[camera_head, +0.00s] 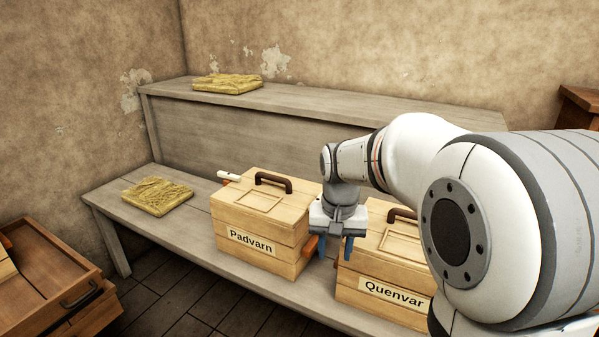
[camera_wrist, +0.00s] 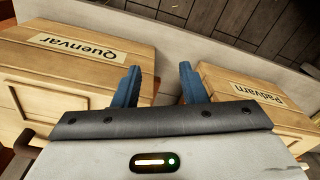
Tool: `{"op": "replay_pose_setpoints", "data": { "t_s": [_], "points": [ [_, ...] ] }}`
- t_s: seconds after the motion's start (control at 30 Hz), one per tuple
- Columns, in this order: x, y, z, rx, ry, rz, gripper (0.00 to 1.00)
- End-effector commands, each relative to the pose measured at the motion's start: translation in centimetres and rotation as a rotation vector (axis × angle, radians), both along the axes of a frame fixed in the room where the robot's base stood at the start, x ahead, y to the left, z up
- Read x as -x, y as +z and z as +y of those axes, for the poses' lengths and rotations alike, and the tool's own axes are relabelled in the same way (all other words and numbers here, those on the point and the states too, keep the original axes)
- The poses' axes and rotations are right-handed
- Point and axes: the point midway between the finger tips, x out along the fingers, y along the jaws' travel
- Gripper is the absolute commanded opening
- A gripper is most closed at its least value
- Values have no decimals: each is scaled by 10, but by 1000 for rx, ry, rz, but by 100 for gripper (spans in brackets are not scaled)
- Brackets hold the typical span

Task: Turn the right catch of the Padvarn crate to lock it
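The Padvarn crate (camera_head: 240,220) is a pale wooden box with a dark handle on its closed lid. It stands on the lower grey bench. An orange piece (camera_head: 311,245), which looks like its right catch, shows on the crate's right side, partly behind my finger; its exact angle is unclear. A white lever (camera_head: 229,176) shows at the crate's upper left. My gripper (camera_head: 335,248) points down just right of the Padvarn crate.
The Quenvar crate (camera_head: 378,278) stands close on the right, leaving a narrow gap for my gripper. Straw-yellow bundles lie on the lower bench (camera_head: 157,196) and the upper shelf (camera_head: 228,84). A brown drawer unit (camera_head: 55,285) is at lower left. Bench left of Padvarn is partly clear.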

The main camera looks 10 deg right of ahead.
Motion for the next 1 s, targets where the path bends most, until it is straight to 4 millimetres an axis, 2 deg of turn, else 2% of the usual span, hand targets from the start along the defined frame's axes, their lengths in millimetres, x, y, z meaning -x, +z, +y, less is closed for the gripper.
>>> {"op": "replay_pose_setpoints", "data": {
  "t_s": [0.03, 0.1, 0.3, 0.4, 0.5, 0.67, 0.77, 1.0],
  "points": [
    [-29, 26, -2, -1, -39, 9, 38],
    [-64, 43, -3, -3, -98, 15, 38],
    [-153, 75, -7, -5, -251, 35, 38],
    [-184, 81, -9, -7, -310, 41, 38],
    [-204, 83, -10, -6, -354, 45, 38],
    [-218, 79, -11, -6, -386, 50, 38],
    [-220, 69, -11, -6, -390, 50, 38],
    [-219, 29, -11, -6, -390, 50, 38]
  ]
}}
